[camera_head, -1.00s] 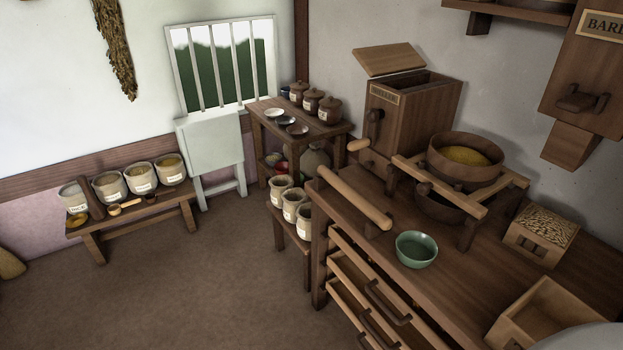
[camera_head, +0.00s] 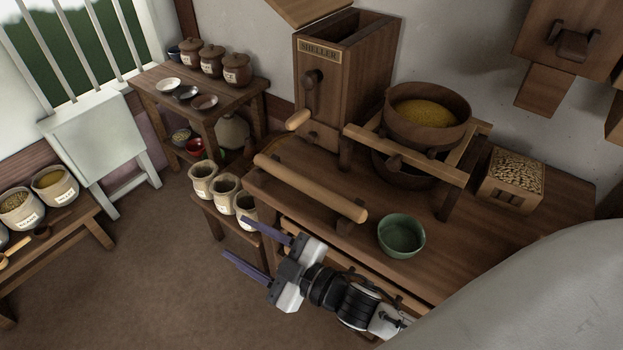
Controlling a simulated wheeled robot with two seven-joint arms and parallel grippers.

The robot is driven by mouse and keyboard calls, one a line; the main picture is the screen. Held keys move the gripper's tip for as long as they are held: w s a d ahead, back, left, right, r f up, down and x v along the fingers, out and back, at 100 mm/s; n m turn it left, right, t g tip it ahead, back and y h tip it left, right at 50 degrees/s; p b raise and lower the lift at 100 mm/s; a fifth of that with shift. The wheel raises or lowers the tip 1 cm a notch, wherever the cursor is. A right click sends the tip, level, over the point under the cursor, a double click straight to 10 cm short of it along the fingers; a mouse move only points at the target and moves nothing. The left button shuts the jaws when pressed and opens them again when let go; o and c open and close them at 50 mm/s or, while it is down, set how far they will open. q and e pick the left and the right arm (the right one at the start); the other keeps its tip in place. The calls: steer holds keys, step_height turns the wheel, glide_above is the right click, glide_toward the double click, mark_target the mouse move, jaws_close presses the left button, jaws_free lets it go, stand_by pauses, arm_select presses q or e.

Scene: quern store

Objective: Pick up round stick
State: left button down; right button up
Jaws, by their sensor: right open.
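The round stick (camera_head: 310,187) is a light wooden rod lying slantwise along the left part of the wooden workbench. Its near end rests on a dark support; its far end lies close to the sheller. My right gripper (camera_head: 237,240) is open and empty, its two purple fingers pointing left. In the picture it is below and left of the stick, in front of the bench's drawer side, and apart from the stick. My left gripper is not in view.
A green bowl (camera_head: 401,236) stands right of the stick. A sieve (camera_head: 428,113) on a wooden frame and the sheller box (camera_head: 335,75) stand behind. Several cloth sacks (camera_head: 225,190) on a low stand are left of the bench. A grain box (camera_head: 511,178) is at the right.

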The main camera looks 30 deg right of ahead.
steer(key=s+a+r+n+g+y, duration=0.2)
steer(key=a+r+n+g+y, duration=0.9)
steer(key=n, duration=0.9)
steer(key=n+g+h, duration=0.4)
steer(key=n+h, duration=0.6)
steer(key=h, duration=0.9)
glide_above(328, 192)
step_height(328, 192, down, 2)
steer(key=f, duration=0.3)
steer(key=f+p, duration=0.1)
steer(key=shift+w+d+f, duration=0.1)
steer(key=shift+w+f, duration=0.1)
steer(key=shift+f, duration=0.15)
steer(key=f, duration=0.3)
steer(key=f+p, duration=0.1)
steer(key=shift+s+a+f, duration=0.2)
steer(key=shift+s+f, duration=0.1)
steer(key=shift+f, duration=0.55)
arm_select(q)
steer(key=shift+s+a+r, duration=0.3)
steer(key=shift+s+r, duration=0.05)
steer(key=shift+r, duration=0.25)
